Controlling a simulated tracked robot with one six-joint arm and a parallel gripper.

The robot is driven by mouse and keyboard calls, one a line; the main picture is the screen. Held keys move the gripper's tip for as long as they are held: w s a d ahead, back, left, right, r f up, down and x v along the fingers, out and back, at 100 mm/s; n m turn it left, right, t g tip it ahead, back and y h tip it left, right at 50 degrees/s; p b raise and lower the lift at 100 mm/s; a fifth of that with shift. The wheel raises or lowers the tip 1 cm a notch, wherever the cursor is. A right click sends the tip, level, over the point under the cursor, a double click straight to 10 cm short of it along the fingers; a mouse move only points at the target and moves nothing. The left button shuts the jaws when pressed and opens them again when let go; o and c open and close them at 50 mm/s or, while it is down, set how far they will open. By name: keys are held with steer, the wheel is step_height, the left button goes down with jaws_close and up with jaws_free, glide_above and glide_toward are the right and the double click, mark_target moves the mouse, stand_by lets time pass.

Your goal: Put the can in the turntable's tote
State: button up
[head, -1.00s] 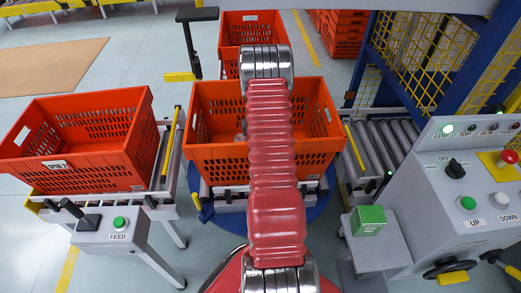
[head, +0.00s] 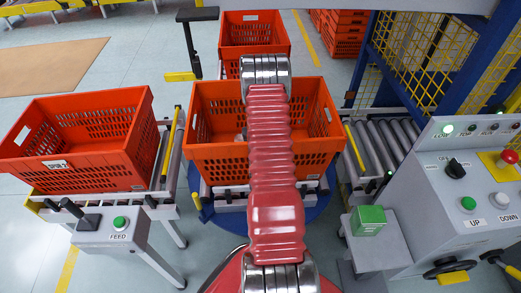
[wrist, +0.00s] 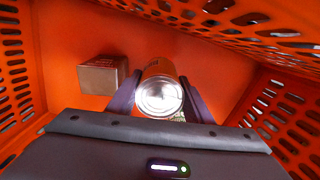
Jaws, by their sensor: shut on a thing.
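The can (wrist: 160,92), with a silvery end and an orange-gold side, is between the two dark fingers of my gripper (wrist: 159,88) in the wrist view. The fingers are shut on it. The can is inside an orange tote, close to the tote's floor; I cannot tell if it touches. The turntable's tote (head: 217,152) stands on the blue round turntable (head: 318,208) in the middle of the head view. My red arm crosses in front of this tote and hides much of its inside, with the gripper and can.
A small brown box (wrist: 102,75) lies on the tote floor left of the can. An orange tote (head: 75,155) stands on the feed conveyor at left, and another (head: 250,32) stands behind. A control panel (head: 455,185) and a green box (head: 368,220) are at right.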

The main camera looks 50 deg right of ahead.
steer(key=shift+f, duration=0.35)
steer(key=o, duration=1.4)
steer(key=shift+r, duration=0.1)
step_height(320, 180, up, 13)
stand_by(0.5)
